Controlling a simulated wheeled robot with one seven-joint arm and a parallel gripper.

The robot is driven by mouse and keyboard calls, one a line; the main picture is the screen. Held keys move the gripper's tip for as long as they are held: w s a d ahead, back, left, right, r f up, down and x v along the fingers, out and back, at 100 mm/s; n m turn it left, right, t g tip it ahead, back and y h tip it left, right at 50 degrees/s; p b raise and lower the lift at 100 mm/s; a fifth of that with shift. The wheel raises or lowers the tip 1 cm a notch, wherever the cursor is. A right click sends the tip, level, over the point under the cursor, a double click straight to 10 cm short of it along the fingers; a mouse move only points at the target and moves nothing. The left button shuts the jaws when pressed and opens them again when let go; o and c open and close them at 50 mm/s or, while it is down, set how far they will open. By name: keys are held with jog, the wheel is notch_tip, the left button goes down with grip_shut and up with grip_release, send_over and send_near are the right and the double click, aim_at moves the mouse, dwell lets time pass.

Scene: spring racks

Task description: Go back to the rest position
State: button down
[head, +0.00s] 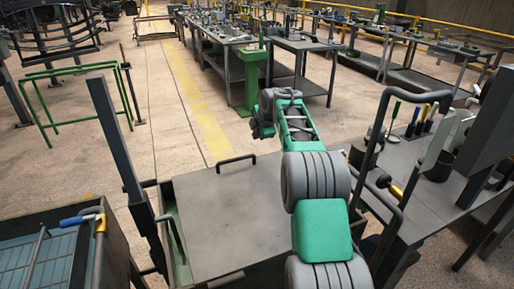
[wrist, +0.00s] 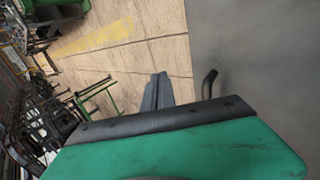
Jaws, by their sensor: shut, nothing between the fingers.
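My arm reaches forward over the grey-topped cart (head: 225,215) in the head view, with grey and green links. My gripper (head: 257,128) is at its far end, small and dark, beyond the cart's far edge in the picture. It is shut and holds nothing. Its fingertips are hard to make out. In the wrist view a green and black body fills the bottom; I cannot tell which part it is. The cart top (wrist: 255,50) shows there at the right, and its black handle (wrist: 209,82) near the middle.
A side table (head: 415,210) with tools stands at the right, behind a bent dark bar (head: 372,135). A dark post (head: 115,135) rises left of the cart. A blue-lined bin (head: 45,255) is at the lower left. Open floor (head: 165,115) with a yellow stripe lies ahead.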

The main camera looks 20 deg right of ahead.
notch_tip(320, 180, up, 6)
jog(key=m+g, duration=0.4)
jog(key=m, duration=1.4)
send_over(250, 261)
jog(key=s, duration=0.2)
jog(key=f, duration=1.1)
jog(key=shift+w, duration=0.25)
